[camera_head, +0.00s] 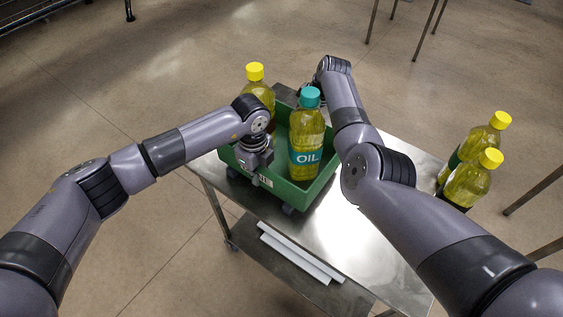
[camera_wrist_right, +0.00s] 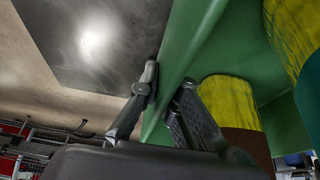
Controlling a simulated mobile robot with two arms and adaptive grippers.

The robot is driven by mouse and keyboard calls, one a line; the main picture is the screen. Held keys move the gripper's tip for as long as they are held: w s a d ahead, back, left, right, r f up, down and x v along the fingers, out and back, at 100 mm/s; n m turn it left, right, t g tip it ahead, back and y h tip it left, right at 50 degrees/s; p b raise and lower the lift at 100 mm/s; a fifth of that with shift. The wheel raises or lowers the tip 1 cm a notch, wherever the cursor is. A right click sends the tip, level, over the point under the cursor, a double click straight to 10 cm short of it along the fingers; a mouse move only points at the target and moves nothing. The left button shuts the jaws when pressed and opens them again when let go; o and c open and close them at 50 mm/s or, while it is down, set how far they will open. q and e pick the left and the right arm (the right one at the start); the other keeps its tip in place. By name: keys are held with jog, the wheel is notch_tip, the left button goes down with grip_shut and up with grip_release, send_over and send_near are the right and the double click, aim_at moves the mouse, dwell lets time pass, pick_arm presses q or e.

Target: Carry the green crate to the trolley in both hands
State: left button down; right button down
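The green crate (camera_head: 298,198) is over the steel top of the trolley (camera_head: 340,232) in the head view; I cannot tell whether its base touches it. Inside stand an oil bottle with a teal cap (camera_head: 307,140) and one with a yellow cap (camera_head: 262,92). My left gripper (camera_head: 252,166) is at the crate's near-left wall, with its fingers over the rim and partly hidden. My right gripper (camera_wrist_right: 165,95) has its fingers on both sides of the green wall in the wrist view; in the head view it is mostly hidden behind its arm at the far side.
Two more yellow-capped bottles (camera_head: 487,139) (camera_head: 470,182) stand at the right, by the trolley's right corner; their bases are partly hidden. White strips (camera_head: 300,254) lie on the trolley's lower shelf. Thin metal legs stand at the top and right. The floor at left is clear.

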pick_arm(q)
jog(key=shift+f, duration=0.25)
pick_arm(e)
jog(key=shift+w+f, duration=0.1)
jog(key=shift+w, duration=0.05)
pick_arm(q)
jog(key=c, duration=2.2)
grip_release()
jog(key=shift+c, duration=0.2)
pick_arm(e)
jog(key=c, duration=2.2)
grip_release()
jog(key=shift+f, duration=0.15)
jog(key=shift+c, duration=0.2)
pick_arm(q)
jog(key=o, duration=0.4)
jog(key=shift+s, duration=0.15)
pick_arm(e)
jog(key=o, duration=0.4)
jog(key=shift+s, duration=0.3)
pick_arm(q)
jog(key=shift+o, duration=0.2)
pick_arm(e)
jog(key=shift+o, duration=0.2)
pick_arm(q)
jog(key=shift+r, duration=0.15)
